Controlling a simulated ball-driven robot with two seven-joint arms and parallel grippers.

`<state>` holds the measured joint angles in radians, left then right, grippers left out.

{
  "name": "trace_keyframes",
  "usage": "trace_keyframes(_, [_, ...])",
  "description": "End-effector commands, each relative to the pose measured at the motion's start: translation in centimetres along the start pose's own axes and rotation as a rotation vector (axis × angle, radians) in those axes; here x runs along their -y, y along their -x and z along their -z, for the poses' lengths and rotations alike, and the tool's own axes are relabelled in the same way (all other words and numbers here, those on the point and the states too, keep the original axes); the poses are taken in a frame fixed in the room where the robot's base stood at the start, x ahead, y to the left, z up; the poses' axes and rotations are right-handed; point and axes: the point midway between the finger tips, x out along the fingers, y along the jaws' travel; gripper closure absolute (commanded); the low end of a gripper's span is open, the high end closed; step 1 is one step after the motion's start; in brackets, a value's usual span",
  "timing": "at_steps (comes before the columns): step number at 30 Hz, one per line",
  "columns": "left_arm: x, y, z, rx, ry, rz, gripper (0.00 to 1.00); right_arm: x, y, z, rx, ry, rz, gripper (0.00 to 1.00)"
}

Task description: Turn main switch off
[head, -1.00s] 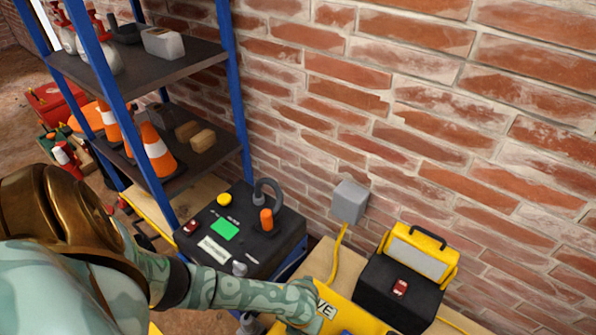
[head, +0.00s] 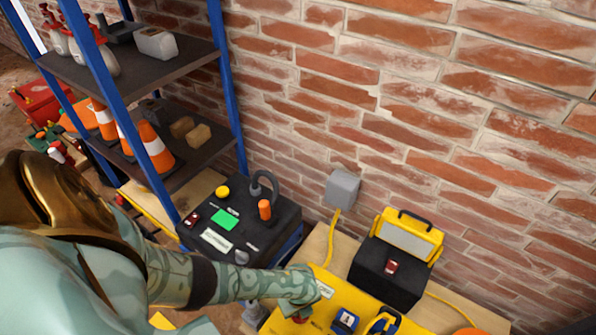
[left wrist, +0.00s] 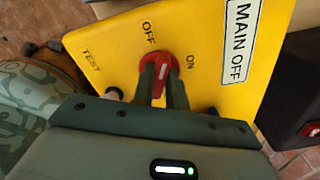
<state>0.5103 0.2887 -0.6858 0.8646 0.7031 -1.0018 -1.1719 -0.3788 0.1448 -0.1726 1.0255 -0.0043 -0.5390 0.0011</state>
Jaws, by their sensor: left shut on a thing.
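The yellow switch box (head: 372,309) lies at the bottom of the head view, below the wall. In the left wrist view its yellow face (left wrist: 115,38) carries the words OFF, ON and TEST, and a white plate (left wrist: 240,40) reading MAIN OFF. The red main switch knob (left wrist: 158,61) sits among these words. My left gripper (left wrist: 162,82) is shut on the red knob, one finger on each side. Its exact pointing is partly hidden by the fingers. In the head view my left gripper (head: 299,294) is over the box's left part. My right gripper is not in view.
A black case with a yellow lamp (head: 386,275) stands right behind the box. A black console (head: 240,226) stands to the left. A grey wall box (head: 342,188) feeds a yellow cable. A blue-framed shelf (head: 225,90) holds cones and bottles.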

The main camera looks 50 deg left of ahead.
Motion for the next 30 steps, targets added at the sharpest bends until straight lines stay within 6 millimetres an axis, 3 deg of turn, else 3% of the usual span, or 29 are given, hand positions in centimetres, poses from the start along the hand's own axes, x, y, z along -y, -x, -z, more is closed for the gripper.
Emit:
trace_keyframes(8, [-0.1, 0.1, 0.1, -0.002, 0.239, 0.001, 1.00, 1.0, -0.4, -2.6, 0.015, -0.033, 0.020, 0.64])
trace_keyframes(18, [-0.2, 0.0, 0.2, -0.002, 0.432, 0.000, 1.00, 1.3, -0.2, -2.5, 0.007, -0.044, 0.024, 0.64])
trace_keyframes(30, [-0.3, -0.1, 0.2, -0.002, 0.497, -0.001, 1.00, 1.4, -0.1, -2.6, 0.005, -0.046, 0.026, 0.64])
